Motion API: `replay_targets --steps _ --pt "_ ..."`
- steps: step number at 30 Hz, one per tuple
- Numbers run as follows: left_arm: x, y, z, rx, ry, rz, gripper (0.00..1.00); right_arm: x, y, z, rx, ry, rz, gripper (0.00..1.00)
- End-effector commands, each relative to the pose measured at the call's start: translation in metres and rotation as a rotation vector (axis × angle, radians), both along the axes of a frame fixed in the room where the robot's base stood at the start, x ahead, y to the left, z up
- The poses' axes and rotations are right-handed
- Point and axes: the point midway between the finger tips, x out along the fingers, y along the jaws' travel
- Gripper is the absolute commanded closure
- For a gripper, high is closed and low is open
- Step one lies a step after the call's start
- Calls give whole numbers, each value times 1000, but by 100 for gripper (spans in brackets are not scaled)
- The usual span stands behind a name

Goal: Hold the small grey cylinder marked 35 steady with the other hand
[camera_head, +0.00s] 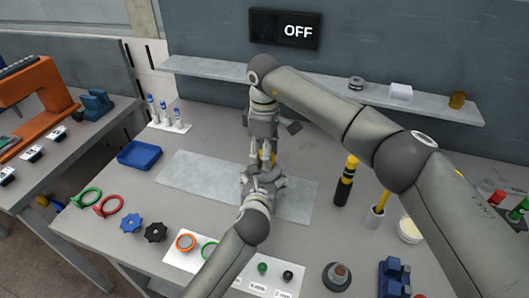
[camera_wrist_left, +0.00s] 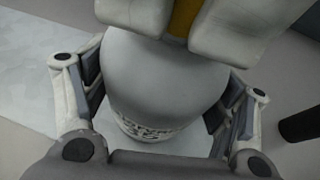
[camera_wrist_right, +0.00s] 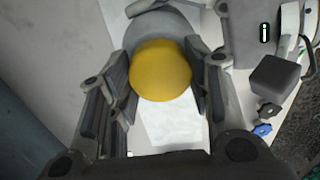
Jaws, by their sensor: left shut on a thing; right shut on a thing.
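The small grey cylinder (camera_wrist_left: 165,85) stands between the fingers of my left gripper (camera_head: 262,182), which is shut on its sides. Dark printed marking shows low on its wall, partly hidden and too blurred to read surely. My right gripper (camera_head: 264,145) points down from above and is shut on a yellow round-topped piece (camera_wrist_right: 160,70). This piece is directly over the cylinder; the grey body (camera_wrist_right: 165,25) shows behind it in the right wrist view. I cannot tell whether the two touch. In the head view the grippers hide most of the cylinder.
Both grippers are above a pale mat (camera_head: 195,177) on the grey table. A blue tray (camera_head: 139,155) is left of it. Rings, knobs and buttons line the front. A shelf (camera_head: 330,85) runs behind.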

Motion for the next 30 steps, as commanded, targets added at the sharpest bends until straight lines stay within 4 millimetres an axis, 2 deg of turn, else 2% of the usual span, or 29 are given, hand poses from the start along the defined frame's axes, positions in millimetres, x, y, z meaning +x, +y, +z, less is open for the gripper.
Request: replay_targets --steps 5,30 --pt "0 0 -1 2 3 1 88 1 -1 0 -2 -3 197 83" --pt "-1 0 -1 2 3 -1 88 1 0 1 -1 -1 1552 83"
